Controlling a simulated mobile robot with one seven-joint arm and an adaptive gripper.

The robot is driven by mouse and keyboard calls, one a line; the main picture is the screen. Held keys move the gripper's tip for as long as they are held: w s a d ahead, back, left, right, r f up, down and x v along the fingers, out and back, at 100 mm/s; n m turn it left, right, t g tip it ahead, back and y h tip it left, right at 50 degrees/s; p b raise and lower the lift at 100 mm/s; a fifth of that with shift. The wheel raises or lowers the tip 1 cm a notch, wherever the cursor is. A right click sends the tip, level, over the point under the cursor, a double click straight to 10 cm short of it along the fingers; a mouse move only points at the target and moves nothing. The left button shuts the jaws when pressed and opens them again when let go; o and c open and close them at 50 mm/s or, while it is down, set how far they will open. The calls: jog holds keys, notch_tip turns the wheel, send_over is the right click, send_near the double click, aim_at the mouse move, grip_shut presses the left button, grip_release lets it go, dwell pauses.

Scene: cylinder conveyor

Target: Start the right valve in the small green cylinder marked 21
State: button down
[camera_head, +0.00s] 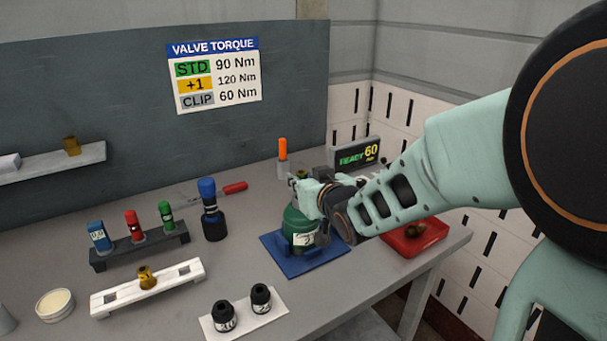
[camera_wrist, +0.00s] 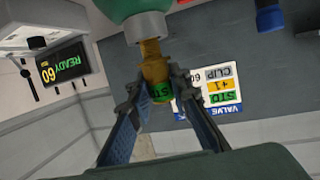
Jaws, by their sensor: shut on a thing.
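The small green cylinder (camera_head: 301,222) stands upright in a blue holder (camera_head: 275,262); its white label is too small to read. My gripper (camera_head: 308,188) is directly above its top. In the wrist view, my gripper (camera_wrist: 157,92) is shut on a brass valve (camera_wrist: 152,58) with a green STD band. The valve's far end meets the grey neck (camera_wrist: 147,28) of the green cylinder (camera_wrist: 120,8) and looks in line with it. How deep it sits in the neck cannot be told. In the head view, my gripper mostly hides the valve.
The sign (camera_head: 213,76) lists STD 90, +1 120, CLIP 60 Nm. A display (camera_head: 357,154) reads READY 60. Another brass valve (camera_head: 147,278) sits on a white rack (camera_head: 185,272). A red tray (camera_head: 400,250), an orange-topped item (camera_head: 282,150) and a blue-topped black tool (camera_head: 212,210) stand nearby.

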jog(key=shift+f+b, duration=0.5)
jog(key=shift+f, duration=0.05)
jog(key=c, duration=1.7)
grip_release()
jog(key=shift+r+p, duration=2.35)
jog(key=shift+r, duration=0.7)
